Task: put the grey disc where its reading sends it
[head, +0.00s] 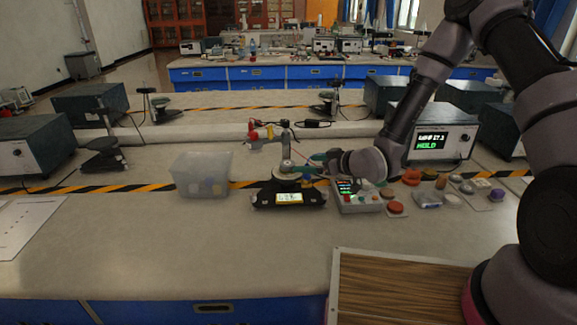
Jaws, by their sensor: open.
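My gripper (312,168) reaches in from the right, low over the black instrument (289,198) with a lit yellow display. Its jaws are open, but the fingertips are small and partly merge with the stand behind. A small grey round piece (287,166) shows at the instrument's top, just left of the fingers; I cannot tell whether it is the grey disc. The display's reading is too small to make out. A control box (357,197) with a small screen and buttons stands right of the instrument, below my wrist. A meter (432,142) behind my arm shows HOLD.
A translucent bin (203,173) with blurred coloured contents stands left of the instrument. Red-orange discs (396,208) and other small pieces (453,200) lie to the right. A brown ribbed panel (400,292) is at the front right. The bench front left of centre is clear.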

